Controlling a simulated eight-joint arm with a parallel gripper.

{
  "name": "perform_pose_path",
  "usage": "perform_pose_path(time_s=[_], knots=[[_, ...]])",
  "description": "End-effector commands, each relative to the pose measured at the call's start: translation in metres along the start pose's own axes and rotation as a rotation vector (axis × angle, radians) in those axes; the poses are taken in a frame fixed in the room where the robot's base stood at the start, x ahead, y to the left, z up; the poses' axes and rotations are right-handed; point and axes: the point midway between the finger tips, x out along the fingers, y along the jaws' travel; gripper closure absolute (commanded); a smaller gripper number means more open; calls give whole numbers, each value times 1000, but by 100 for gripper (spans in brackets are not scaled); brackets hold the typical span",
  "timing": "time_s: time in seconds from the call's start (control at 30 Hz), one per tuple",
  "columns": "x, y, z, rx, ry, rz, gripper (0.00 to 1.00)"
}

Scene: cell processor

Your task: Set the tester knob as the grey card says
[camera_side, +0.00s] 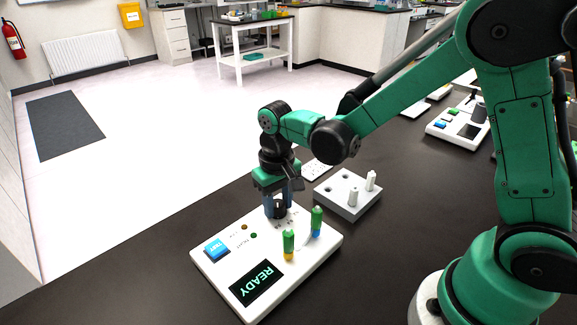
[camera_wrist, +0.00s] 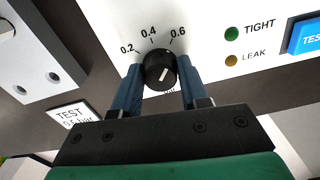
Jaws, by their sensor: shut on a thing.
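The white tester (camera_side: 215,262) lies on the dark bench with a READY screen (camera_side: 258,284) and a blue test button (camera_side: 217,249). Its black knob (camera_wrist: 158,72) has printed marks 0.2, 0.4 and 0.6. The knob's white line is slanted, its upper end leaning toward 0.6. My gripper (camera_wrist: 160,66) has its blue fingers shut on the knob, one on each side; in the side view the gripper (camera_side: 278,208) reaches down to the tester. The card (camera_wrist: 72,114) reads TEST, with a lower line that seems to say 0.6 bar, partly hidden by my gripper.
A light grey block (camera_side: 347,207) with holes and two white pegs is behind. TIGHT (camera_wrist: 232,34) and LEAK (camera_wrist: 232,60) lamps are beside the knob.

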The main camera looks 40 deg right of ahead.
Motion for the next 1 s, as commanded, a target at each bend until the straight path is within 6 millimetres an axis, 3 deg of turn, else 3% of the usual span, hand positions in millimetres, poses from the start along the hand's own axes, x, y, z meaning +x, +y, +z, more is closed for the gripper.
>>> perform_pose_path(time_s=[0.17, 0.2, 0.3, 0.67, 1.0], knots=[[0, 0, 0, 1, 1, 0, 100], [0, 0, 0, 0, 1, 0, 59], [0, 0, 0, 0, 1, 0, 30], [-3, 0, 0, -1, 0, 0, 30], [-45, 0, 0, -1, 1, 0, 30]])
